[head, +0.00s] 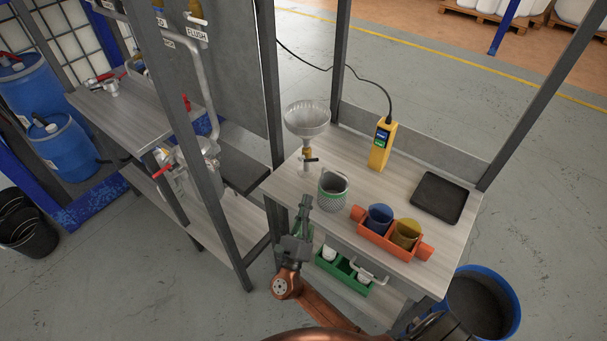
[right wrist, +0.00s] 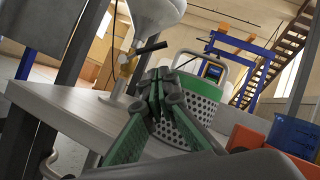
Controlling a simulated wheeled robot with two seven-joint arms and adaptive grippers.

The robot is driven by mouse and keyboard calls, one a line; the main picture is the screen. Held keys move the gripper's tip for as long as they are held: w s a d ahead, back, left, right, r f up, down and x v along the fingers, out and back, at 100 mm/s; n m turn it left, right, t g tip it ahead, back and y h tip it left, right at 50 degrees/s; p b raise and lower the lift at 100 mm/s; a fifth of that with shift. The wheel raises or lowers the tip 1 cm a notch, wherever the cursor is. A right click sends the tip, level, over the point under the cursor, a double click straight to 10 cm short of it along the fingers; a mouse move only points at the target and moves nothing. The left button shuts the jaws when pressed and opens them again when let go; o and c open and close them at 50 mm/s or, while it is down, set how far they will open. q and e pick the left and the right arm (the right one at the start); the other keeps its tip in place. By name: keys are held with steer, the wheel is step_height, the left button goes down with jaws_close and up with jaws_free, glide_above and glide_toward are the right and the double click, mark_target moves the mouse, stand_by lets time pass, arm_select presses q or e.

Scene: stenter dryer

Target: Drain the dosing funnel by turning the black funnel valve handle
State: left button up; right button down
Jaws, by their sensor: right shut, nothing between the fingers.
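The pale dosing funnel (head: 307,118) stands at the left end of the work table, and it also shows at the top of the right wrist view (right wrist: 157,12). Under its cone is a brass valve (head: 307,152) with a black valve handle (head: 312,159). In the right wrist view the handle (right wrist: 152,48) sticks out to the right, just above my fingers. My right gripper (head: 305,203) is at the table's front left edge, in front of the funnel. Its green and dark fingers (right wrist: 160,82) are shut and empty, apart from the handle. My left gripper is not seen.
A perforated grey basket (head: 333,193) with a green rim stands close right of my right gripper. An orange holder (head: 378,240) with blue and yellow cups, a yellow handheld device (head: 382,148) and a black tray (head: 438,198) are farther right. A dark frame post (head: 272,100) rises left of the funnel.

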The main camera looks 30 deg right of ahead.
steer(key=shift+w+f, duration=0.15)
steer(key=shift+w, duration=0.2)
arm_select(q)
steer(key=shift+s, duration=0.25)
arm_select(e)
steer(key=x, duration=0.9)
steer(key=shift+w+d+r, duration=0.2)
steer(key=shift+d+r, duration=0.05)
steer(key=shift+d, duration=0.05)
